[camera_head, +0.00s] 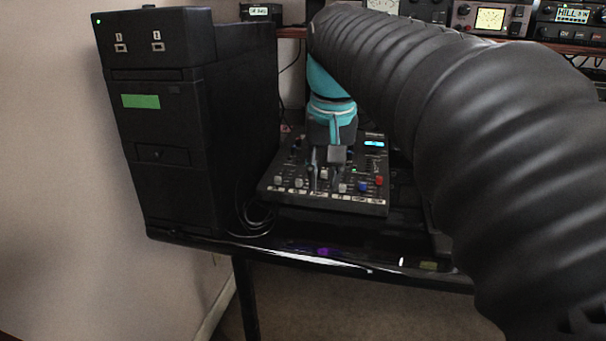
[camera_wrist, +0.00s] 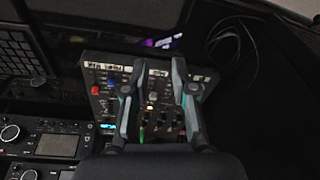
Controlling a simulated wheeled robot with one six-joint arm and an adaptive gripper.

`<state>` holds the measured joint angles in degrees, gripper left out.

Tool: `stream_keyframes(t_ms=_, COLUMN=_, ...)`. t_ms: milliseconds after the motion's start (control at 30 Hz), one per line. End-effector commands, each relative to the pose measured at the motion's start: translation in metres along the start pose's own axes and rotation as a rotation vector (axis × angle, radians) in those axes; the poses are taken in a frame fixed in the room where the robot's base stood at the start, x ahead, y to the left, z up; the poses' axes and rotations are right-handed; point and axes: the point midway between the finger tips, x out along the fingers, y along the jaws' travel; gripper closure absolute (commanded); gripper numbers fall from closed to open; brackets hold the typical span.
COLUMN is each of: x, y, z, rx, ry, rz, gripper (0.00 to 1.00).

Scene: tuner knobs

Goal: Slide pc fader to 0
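A black mixer panel (camera_head: 330,203) lies on the desk, with a row of fader caps along its front part. The caps include white ones, a blue one (camera_head: 362,187) and a red one (camera_head: 380,181). The label strips are too small to read, so I cannot tell which fader is pc. My gripper (camera_head: 324,178) points down over the middle of the row. In the wrist view my gripper (camera_wrist: 158,68) has its two fingers apart. A whitish cap (camera_wrist: 152,97) shows between them, with no clear contact. The fingers hide parts of the panel.
A black computer tower (camera_head: 165,150) stands to the left of the mixer, with cables (camera_head: 258,220) between them. The desk's front edge (camera_head: 330,258) is clear. Radio gear with lit meters (camera_head: 490,18) sits on a shelf behind. A keypad (camera_wrist: 22,52) shows in the wrist view.

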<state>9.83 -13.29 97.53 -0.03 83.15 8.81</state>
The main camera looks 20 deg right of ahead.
Motion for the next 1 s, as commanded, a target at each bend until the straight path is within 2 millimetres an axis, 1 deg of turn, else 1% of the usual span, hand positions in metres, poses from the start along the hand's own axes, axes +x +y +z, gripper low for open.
stream_keyframes(t_ms=33, x=-0.007, y=0.005, z=-0.021, rx=0.035, ry=-0.026, rz=0.008, gripper=0.74)
stream_keyframes(t_ms=100, x=-0.017, y=0.012, z=-0.043, rx=0.080, ry=-0.062, rz=0.019, gripper=0.74)
stream_keyframes(t_ms=200, x=-0.028, y=0.023, z=-0.070, rx=0.140, ry=-0.111, rz=0.033, gripper=0.74)
stream_keyframes(t_ms=300, x=-0.035, y=0.033, z=-0.091, rx=0.192, ry=-0.152, rz=0.045, gripper=0.74)
stream_keyframes(t_ms=400, x=-0.039, y=0.042, z=-0.104, rx=0.232, ry=-0.184, rz=0.054, gripper=0.74)
stream_keyframes(t_ms=533, x=-0.043, y=0.048, z=-0.114, rx=0.259, ry=-0.205, rz=0.060, gripper=0.74)
stream_keyframes(t_ms=667, x=-0.039, y=0.050, z=-0.115, rx=0.269, ry=-0.214, rz=0.063, gripper=0.74)
stream_keyframes(t_ms=767, x=-0.029, y=0.051, z=-0.112, rx=0.269, ry=-0.215, rz=0.063, gripper=0.74)
stream_keyframes(t_ms=867, x=-0.013, y=0.051, z=-0.108, rx=0.269, ry=-0.214, rz=0.063, gripper=0.74)
stream_keyframes(t_ms=1000, x=0.013, y=0.052, z=-0.102, rx=0.269, ry=-0.216, rz=0.063, gripper=0.74)
